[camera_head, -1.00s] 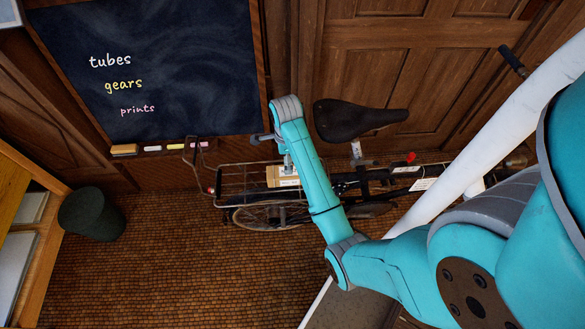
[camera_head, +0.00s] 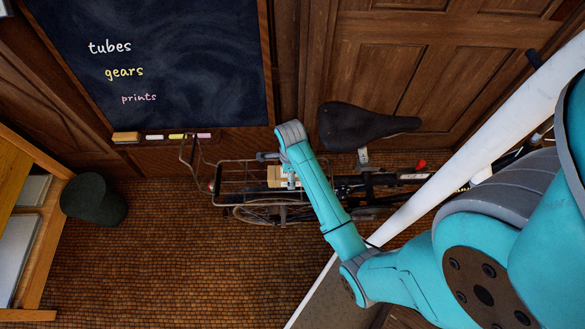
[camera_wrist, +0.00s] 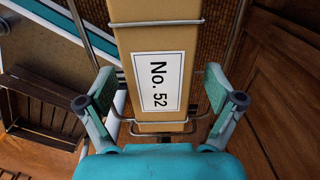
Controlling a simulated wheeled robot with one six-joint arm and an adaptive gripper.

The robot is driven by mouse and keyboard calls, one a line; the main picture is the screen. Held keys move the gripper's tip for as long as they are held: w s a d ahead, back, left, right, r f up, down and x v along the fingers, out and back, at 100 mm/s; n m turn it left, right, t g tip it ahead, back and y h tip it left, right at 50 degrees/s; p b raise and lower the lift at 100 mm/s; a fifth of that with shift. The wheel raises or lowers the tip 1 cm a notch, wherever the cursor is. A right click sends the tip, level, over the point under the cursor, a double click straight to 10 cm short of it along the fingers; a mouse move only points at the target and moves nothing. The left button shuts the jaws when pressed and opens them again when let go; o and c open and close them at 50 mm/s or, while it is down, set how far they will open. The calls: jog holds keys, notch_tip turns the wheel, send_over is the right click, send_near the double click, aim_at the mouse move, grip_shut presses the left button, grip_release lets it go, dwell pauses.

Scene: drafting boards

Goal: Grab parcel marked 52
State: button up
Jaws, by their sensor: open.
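The parcel marked 52 is a tan box with a white label reading "No. 52"; it fills the middle of the wrist view (camera_wrist: 158,35). In the head view the parcel (camera_head: 274,176) lies on the bicycle's rear wire rack, partly hidden by my arm. My gripper (camera_wrist: 160,88) is open in the wrist view, with one teal finger on each side of the parcel. In the head view the gripper itself is mostly hidden at the end of my arm.
The bicycle, with its dark saddle (camera_head: 362,126) and wire rack (camera_head: 232,172), stands against the wooden door (camera_head: 420,60). A chalkboard (camera_head: 190,70) hangs at left with an eraser and chalks on its ledge. A dark bin (camera_head: 92,202) stands on open tiled floor (camera_head: 150,265).

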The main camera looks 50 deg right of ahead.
jog(key=shift+f, duration=0.5)
jog(key=shift+r, duration=0.1)
jog(key=c, duration=1.6)
